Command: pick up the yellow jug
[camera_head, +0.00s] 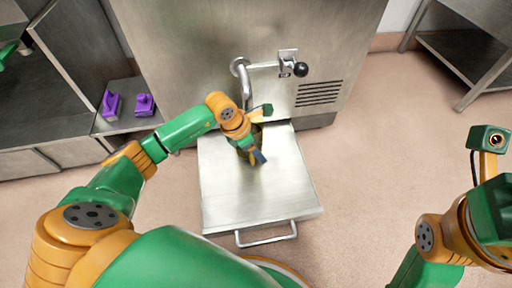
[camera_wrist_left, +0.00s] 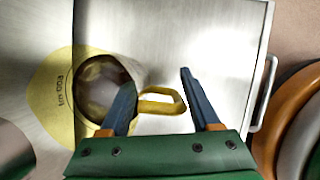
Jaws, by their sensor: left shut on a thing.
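The yellow jug (camera_wrist_left: 57,88) stands on the steel platform (camera_head: 270,195) below the tap. In the left wrist view I see it from above, with its round dark opening and a yellow loop handle sticking out to the right. In the head view my left gripper (camera_head: 258,158) and wrist hide most of the jug. My right arm shows at the right edge of the head view; its fingers are not in view.
A steel machine with a bent tap pipe (camera_head: 245,80) and a black-knobbed lever (camera_head: 300,69) stands behind the platform. The platform has a front bar handle (camera_head: 267,237). Two purple objects (camera_head: 112,106) lie on a low shelf at left. The floor at right is clear.

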